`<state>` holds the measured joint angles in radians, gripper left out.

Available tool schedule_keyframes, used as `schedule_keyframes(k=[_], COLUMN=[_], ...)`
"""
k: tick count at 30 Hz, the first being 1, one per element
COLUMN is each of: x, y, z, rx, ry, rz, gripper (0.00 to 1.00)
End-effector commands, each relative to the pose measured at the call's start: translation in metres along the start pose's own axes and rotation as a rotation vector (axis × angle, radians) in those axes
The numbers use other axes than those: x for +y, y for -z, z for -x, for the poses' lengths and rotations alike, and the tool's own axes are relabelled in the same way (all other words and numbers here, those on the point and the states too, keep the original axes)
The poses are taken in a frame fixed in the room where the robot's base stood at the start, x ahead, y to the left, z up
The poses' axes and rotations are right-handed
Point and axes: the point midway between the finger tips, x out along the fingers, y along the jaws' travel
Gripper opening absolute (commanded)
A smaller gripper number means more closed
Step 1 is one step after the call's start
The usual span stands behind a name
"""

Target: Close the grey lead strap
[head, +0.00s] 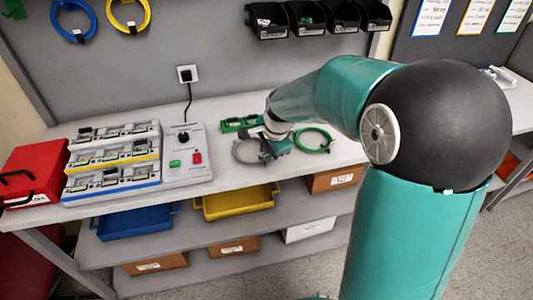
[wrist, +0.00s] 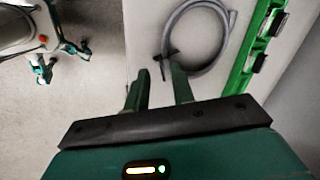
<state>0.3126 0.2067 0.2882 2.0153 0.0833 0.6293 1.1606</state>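The grey lead (head: 240,153) lies coiled on the table, at the left side of my gripper (head: 277,150) in the head view. In the wrist view the grey lead (wrist: 168,36) is at the top, partly cut off by the picture edge. Its dark strap (wrist: 166,56) is on the coil's near left side, with a loose end sticking out. My gripper (wrist: 159,70) is open, its two fingers apart and nothing visibly held. The strap is just beyond the fingertips, closer to the right finger; contact cannot be told. In the head view my gripper hides the strap.
A green coiled lead (head: 312,140) lies right of my gripper, and a green rail (head: 240,124) lies behind it. A grey control box (head: 186,155) and a tiered rack (head: 112,160) stand left, beside a red case (head: 33,172). Black bins (head: 270,20) hang above.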

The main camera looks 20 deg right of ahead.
Motion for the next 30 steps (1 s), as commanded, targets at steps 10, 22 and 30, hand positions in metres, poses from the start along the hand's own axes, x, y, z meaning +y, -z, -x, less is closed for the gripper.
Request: schedule_keyframes(k=[10,22,30], x=[-0.002,-0.002,-0.003], y=[0.001,0.001,0.000], z=[-0.022,-0.022,-0.022], rx=[0.000,-0.001,-0.002], ry=[0.000,0.000,-0.024], rz=[0.001,0.000,0.001], gripper=[0.25,0.00,0.00])
